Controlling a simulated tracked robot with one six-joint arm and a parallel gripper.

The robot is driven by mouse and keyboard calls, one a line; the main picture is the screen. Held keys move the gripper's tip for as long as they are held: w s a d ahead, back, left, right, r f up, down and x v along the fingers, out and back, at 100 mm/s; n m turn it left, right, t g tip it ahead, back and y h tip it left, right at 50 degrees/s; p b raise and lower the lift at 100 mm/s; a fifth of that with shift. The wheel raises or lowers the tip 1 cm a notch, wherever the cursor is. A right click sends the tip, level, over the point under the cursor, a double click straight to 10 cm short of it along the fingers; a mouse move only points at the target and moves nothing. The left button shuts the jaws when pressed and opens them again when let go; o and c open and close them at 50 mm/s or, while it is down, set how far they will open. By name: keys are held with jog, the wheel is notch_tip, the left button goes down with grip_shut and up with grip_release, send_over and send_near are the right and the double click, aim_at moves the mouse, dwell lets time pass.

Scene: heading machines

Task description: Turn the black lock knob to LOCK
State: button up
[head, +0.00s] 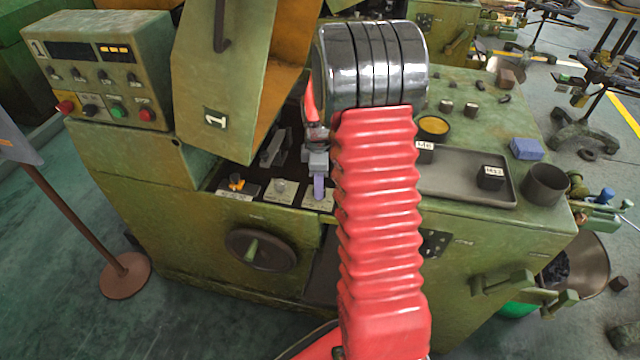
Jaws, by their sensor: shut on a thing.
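A row of three small controls stands on the ledge of the green machine below its raised cover. The left one (237,182) is dark with an orange top, the middle one (280,187) is grey. My gripper (319,188) points down at the right-hand label plate (318,202), its purple tip low over it. It is shut on a small control there, mostly hidden by the jaws. I cannot tell whether this is the black lock knob. The plate lettering is too small to read, so no LOCK mark or knob direction shows.
The raised green cover (228,85) marked 1 hangs just left of my arm. A dark handwheel (260,250) is on the machine's front. A grey tray (465,178), a blue block (526,148) and a dark cup (545,184) are on the right top.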

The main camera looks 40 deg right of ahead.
jog(key=shift+d+r+n, duration=0.1)
jog(key=shift+d+n, duration=0.05)
jog(key=shift+n, duration=0.15)
jog(key=o, duration=1.1)
jog(key=shift+c, duration=0.2)
notch_tip(320, 180, up, 14)
jog(key=shift+f, duration=0.2)
dwell(0.5)
